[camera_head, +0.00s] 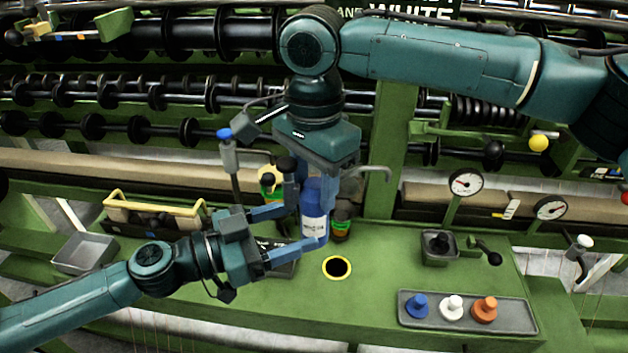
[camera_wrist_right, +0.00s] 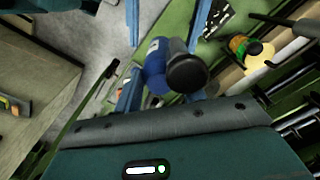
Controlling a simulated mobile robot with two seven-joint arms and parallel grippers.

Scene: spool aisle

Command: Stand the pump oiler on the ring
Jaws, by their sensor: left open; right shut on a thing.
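The pump oiler (camera_head: 313,224) is a blue bottle with a white label, held roughly upright just behind and left of the ring. My right gripper (camera_head: 317,188) comes down from above and is shut on it. In the right wrist view the blue body (camera_wrist_right: 155,62) shows beside a round black knob. My left gripper (camera_head: 311,225) is open, with its blue fingers reaching from the left on either side of the bottle. The ring (camera_head: 350,268) is yellow around a dark centre, flat on the green bench and empty. The bottle's underside is partly hidden by the left lower finger.
A dark bottle with a green label (camera_head: 341,225) stands close behind the oiler. A tray (camera_head: 465,320) with blue, white and orange knobs lies at right. A grey box (camera_head: 439,248) with a crank is beyond it. The bench (camera_head: 375,290) around the ring is clear.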

